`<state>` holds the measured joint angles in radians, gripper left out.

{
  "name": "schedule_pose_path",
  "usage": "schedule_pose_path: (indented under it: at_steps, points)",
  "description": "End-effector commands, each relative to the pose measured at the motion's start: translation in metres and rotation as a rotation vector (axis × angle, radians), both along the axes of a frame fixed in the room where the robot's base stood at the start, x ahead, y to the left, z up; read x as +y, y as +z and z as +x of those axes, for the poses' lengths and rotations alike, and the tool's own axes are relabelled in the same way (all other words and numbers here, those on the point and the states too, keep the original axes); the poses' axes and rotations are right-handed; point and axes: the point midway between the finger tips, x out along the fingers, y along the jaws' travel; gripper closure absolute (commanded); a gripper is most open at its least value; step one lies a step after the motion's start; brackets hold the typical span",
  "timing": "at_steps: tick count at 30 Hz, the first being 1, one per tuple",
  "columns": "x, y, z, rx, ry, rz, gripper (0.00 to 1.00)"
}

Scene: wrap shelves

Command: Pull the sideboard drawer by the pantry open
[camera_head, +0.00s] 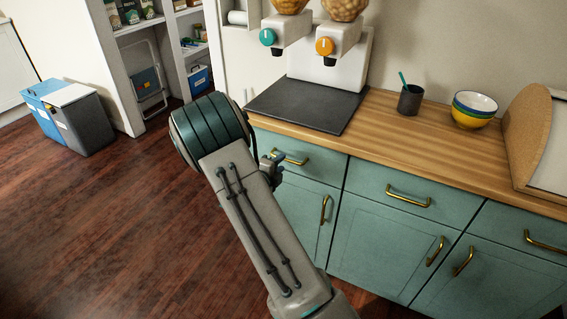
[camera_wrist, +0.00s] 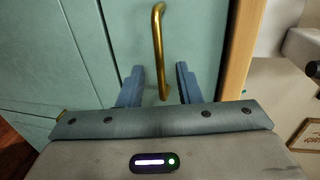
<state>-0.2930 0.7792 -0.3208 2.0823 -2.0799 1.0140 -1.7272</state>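The teal sideboard drawer nearest the pantry (camera_head: 324,163) looks shut, flush under the wooden countertop. Its brass bar handle (camera_head: 294,159) shows just right of my gripper (camera_head: 272,168). In the wrist view the drawer front (camera_wrist: 206,40) fills the middle, and the handle (camera_wrist: 158,45) runs up and down the picture. My gripper (camera_wrist: 160,84) is open, with one blue finger on each side of the handle's lower end. Gaps show between handle and fingers. In the head view my arm hides the drawer's left part and most of the fingers.
The wooden countertop (camera_head: 385,130) holds a dark mat (camera_head: 308,104), a dark cup (camera_head: 410,99) and stacked bowls (camera_head: 473,108). A middle drawer (camera_head: 385,178) and cabinet doors adjoin. The pantry shelves (camera_head: 125,65) and bins (camera_head: 75,115) stand at the back left. The wooden floor at left is clear.

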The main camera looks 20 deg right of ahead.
Motion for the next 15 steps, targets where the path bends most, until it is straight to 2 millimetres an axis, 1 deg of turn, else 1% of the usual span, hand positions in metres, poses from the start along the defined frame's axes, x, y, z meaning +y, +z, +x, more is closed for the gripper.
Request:
schedule_pose_path:
  at_steps: [1,6,15]
  points:
    - [-0.007,-0.003,0.004,0.0,-0.003,0.0,0.69]
    - [-0.02,-0.005,0.015,0.0,-0.001,0.0,0.69]
    - [-0.023,-0.006,0.018,0.001,0.0,0.001,0.69]
